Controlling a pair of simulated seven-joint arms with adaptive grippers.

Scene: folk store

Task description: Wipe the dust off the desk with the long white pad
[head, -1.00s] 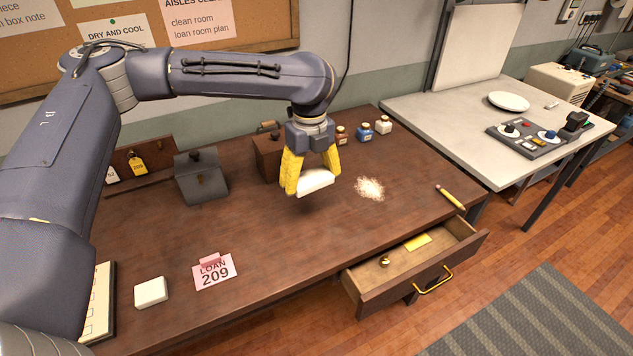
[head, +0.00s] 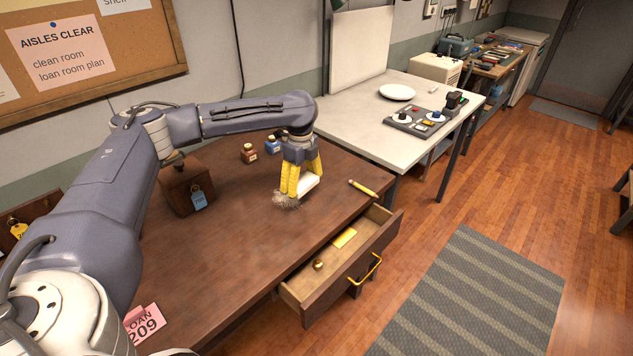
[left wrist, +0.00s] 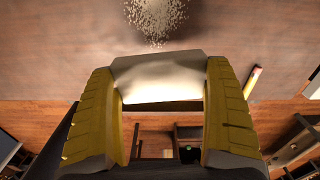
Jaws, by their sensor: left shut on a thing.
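My left gripper (head: 300,188) has yellow fingers and is shut on the long white pad (head: 308,186). The pad is low over the brown desk (head: 240,240), at its right part; I cannot tell if it touches the top. In the left wrist view the pad (left wrist: 160,78) spans between both fingers. The pale speckled dust (head: 287,201) shows beside the fingers in the head view, partly hidden by them. In the left wrist view the dust (left wrist: 155,18) lies just past the pad's far edge. My right gripper is not in view.
A yellow pencil (head: 363,188) lies near the desk's right edge. An open drawer (head: 345,262) juts from the front. A brown box (head: 187,190) with a blue tag and small bottles (head: 249,153) stand at the back. A pink loan card (head: 143,324) lies front left.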

